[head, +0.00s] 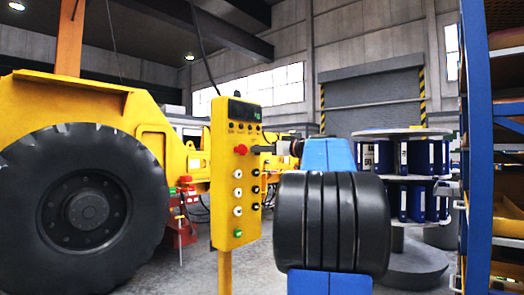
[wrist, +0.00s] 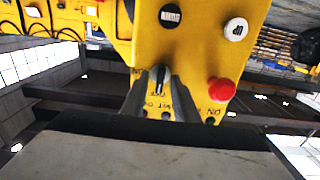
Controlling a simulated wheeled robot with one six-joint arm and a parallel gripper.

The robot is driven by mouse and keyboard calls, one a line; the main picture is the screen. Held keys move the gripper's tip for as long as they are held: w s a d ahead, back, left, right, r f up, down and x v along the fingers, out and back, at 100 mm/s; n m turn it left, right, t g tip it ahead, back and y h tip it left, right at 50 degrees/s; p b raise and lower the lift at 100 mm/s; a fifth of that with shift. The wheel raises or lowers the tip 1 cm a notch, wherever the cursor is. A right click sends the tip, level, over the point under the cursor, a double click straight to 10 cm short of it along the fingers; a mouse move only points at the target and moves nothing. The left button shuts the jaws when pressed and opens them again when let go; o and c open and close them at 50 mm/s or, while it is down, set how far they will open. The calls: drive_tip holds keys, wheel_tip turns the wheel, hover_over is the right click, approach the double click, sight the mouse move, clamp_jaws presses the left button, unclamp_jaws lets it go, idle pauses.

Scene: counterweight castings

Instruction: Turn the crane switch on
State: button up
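The yellow control panel (head: 236,185) stands upright on a post in the middle of the head view. It carries a red button (head: 240,149), and a column of white and dark knobs. In the wrist view the panel (wrist: 200,40) appears upside down, with the red button (wrist: 222,90) to the right. A small dark switch knob (wrist: 160,79) with a light pointer shows between my fingertips. My gripper (wrist: 161,85) is open, one finger on each side of the knob; contact cannot be told.
A yellow machine with a large black tyre (head: 85,205) stands left of the panel. A round rack (head: 405,175) with blue binders stands at the right, beside blue shelving (head: 476,150). A shuttered door (head: 372,90) is behind. Grey floor shows between.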

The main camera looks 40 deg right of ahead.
drive_tip(key=shift+w, duration=0.1)
clamp_jaws()
idle(0.3)
drive_tip(key=m, duration=1.7)
drive_tip(key=shift+d+f+m, duration=0.25)
drive_tip(key=shift+m, duration=0.15)
idle(0.4)
unclamp_jaws()
